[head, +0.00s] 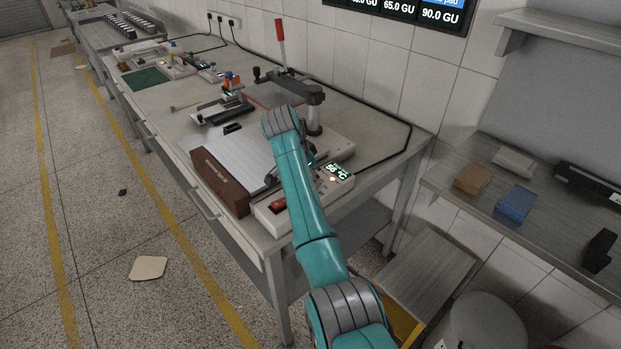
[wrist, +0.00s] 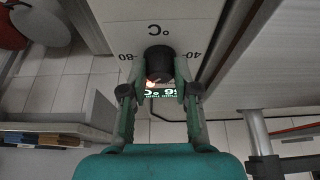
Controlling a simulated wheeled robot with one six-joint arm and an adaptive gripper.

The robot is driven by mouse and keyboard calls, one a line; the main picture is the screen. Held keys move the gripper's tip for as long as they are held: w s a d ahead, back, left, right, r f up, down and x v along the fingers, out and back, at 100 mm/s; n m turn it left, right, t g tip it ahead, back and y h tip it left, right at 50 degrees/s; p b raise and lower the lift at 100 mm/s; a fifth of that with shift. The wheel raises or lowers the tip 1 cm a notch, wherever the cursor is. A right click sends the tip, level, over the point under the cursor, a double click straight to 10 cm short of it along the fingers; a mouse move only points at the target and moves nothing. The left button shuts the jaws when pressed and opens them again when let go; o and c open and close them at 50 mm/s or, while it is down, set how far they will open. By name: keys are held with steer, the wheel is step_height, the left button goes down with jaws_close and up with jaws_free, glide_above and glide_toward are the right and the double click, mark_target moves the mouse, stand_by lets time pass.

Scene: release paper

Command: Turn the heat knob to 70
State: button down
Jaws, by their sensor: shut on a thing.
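The black heat knob (wrist: 159,62) sits on a pale panel with 80 °C marked at its left and 40 at its right, upside down in the wrist view. My gripper (wrist: 162,76) is shut on the knob, one finger on each side. The knob's pointer cannot be made out. In the head view my arm hides the knob.
A brown block (head: 218,182) stands beside the silver plate at the bench's (head: 365,178) front. A press with a red-handled lever (head: 279,36) stands behind. A shelf (head: 460,205) with several blocks is at the right, and a bin (head: 485,325) is below.

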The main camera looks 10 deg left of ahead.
stand_by(0.4)
steer(key=c, duration=0.9)
jaws_free()
steer(key=shift+o, duration=0.2)
steer(key=v, duration=1.2)
steer(key=shift+f, duration=0.1)
